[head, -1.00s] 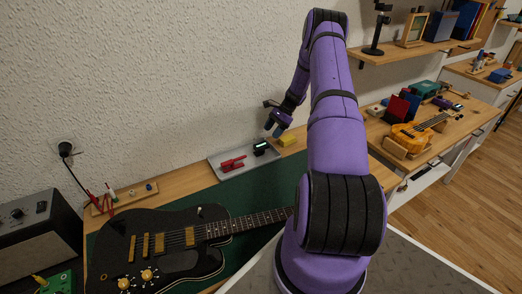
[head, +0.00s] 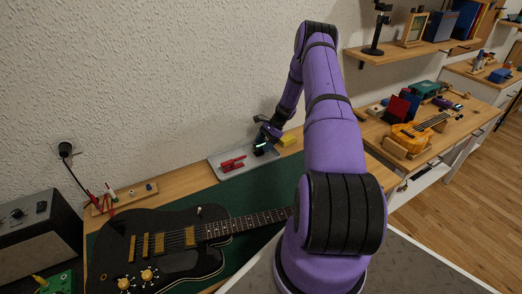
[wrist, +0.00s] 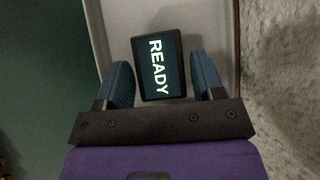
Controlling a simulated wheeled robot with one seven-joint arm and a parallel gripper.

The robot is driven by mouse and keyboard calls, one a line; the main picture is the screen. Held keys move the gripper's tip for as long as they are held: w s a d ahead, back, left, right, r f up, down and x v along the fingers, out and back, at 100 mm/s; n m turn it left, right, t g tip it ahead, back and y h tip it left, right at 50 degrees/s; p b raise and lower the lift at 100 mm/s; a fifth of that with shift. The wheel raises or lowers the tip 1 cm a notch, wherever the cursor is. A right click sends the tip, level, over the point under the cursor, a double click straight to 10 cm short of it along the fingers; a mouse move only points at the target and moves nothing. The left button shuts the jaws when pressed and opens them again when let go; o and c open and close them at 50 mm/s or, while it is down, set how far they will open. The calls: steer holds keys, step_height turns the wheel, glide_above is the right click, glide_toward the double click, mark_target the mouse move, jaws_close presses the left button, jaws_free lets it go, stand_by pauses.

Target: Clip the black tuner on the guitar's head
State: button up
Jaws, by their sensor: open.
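The black tuner (wrist: 158,66) has a lit screen reading "READY". It lies in the grey tray (head: 226,173), and in the head view the tuner (head: 259,151) shows just under my gripper. My gripper (wrist: 164,82) is open, with one blue finger on each side of the tuner. A narrow gap shows on both sides, so the fingers look apart from it. The black electric guitar (head: 170,248) lies on the green mat (head: 262,184). Its neck (head: 262,218) runs right, and its head is hidden behind my arm.
A red clamp-like object (head: 232,163) lies in the tray, left of the tuner. The white wall (wrist: 280,80) is close beside my gripper. A black amplifier (head: 38,235) stands at the left.

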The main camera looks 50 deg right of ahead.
steer(key=c, duration=0.7)
steer(key=shift+r, duration=3.05)
